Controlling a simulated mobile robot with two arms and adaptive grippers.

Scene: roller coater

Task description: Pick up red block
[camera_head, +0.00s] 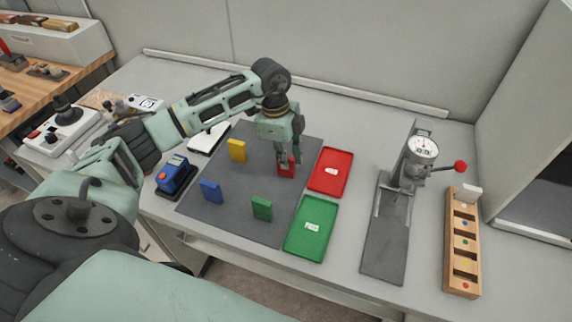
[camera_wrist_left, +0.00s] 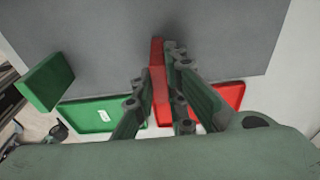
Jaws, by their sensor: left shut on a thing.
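The red block (camera_head: 286,171) stands on the dark grey mat (camera_head: 230,190), near its right side, beside the red tray. My left gripper (camera_head: 288,160) reaches down over it with its fingers on either side, shut on the block. In the left wrist view the red block (camera_wrist_left: 157,70) shows as a narrow upright strip between the fingers of my left gripper (camera_wrist_left: 160,75). The fingers hide part of it. I cannot tell whether its base touches the mat. My right gripper is not in view.
A yellow block (camera_head: 237,150), a blue block (camera_head: 210,191) and a green block (camera_head: 262,208) stand on the mat. The red tray (camera_head: 343,158) and green tray (camera_head: 323,213) lie to the right. Beyond are a gauge press (camera_head: 384,235) and a wooden rack (camera_head: 463,245).

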